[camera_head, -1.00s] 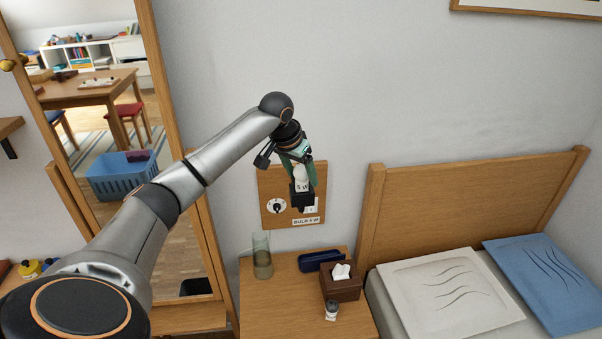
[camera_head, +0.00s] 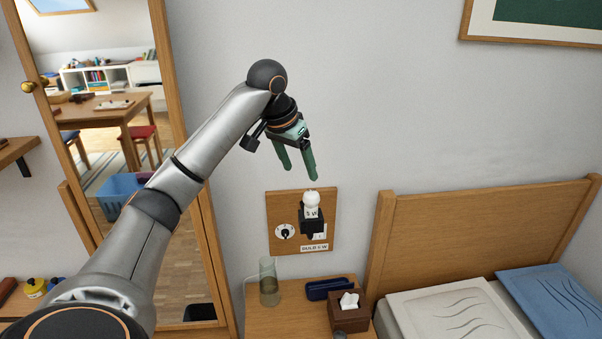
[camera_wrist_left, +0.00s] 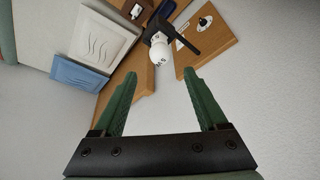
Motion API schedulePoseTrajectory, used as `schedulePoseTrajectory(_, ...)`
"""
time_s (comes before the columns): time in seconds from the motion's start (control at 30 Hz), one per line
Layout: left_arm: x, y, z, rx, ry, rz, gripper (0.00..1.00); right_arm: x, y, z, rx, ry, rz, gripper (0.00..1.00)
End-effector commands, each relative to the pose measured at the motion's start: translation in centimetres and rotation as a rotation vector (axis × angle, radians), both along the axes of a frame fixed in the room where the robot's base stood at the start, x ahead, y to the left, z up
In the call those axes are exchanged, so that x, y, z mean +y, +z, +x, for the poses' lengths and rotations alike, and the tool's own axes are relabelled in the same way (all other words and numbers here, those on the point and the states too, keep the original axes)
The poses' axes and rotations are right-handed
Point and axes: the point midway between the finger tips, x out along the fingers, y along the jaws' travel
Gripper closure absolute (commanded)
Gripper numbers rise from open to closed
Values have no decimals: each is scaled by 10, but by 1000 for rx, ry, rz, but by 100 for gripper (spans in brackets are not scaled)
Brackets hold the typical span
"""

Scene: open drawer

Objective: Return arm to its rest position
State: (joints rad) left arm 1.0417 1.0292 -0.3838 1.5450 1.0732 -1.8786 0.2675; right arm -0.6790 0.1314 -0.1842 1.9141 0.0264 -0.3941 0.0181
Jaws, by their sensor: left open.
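My left gripper (camera_head: 298,179) is open and empty in the head view, its green fingers pointing down, up and to the left of a white bulb. The white bulb (camera_head: 312,200) sits upright in a black holder (camera_head: 313,221) on a wooden wall panel (camera_head: 275,212). In the left wrist view the bulb (camera_wrist_left: 160,52) lies beyond the gap between the spread green fingers (camera_wrist_left: 161,78), apart from them. My right gripper is in neither view.
A wooden nightstand (camera_head: 262,325) below the panel bears a glass (camera_head: 268,283), a blue case (camera_head: 329,289) and a brown tissue box (camera_head: 348,317). A bed headboard (camera_head: 470,232) is at right, a tall framed mirror (camera_head: 170,262) at left. The wall above the panel is clear.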

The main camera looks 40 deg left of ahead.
Motion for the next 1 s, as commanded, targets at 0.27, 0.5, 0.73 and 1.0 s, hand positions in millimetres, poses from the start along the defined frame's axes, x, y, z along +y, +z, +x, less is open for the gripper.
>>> schedulePoseTrajectory(0.27, 0, 0, 0, 0, 0, 0, 25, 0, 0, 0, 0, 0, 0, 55)
schedulePoseTrajectory(0.5, 0, 0, 0, 0, 0, 0, 25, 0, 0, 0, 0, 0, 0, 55)
schedulePoseTrajectory(0.73, -24, -38, 5, 33, -64, 35, 25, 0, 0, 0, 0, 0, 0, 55)
schedulePoseTrajectory(1.0, -104, -152, -9, 85, -259, 106, 25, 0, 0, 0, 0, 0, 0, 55)
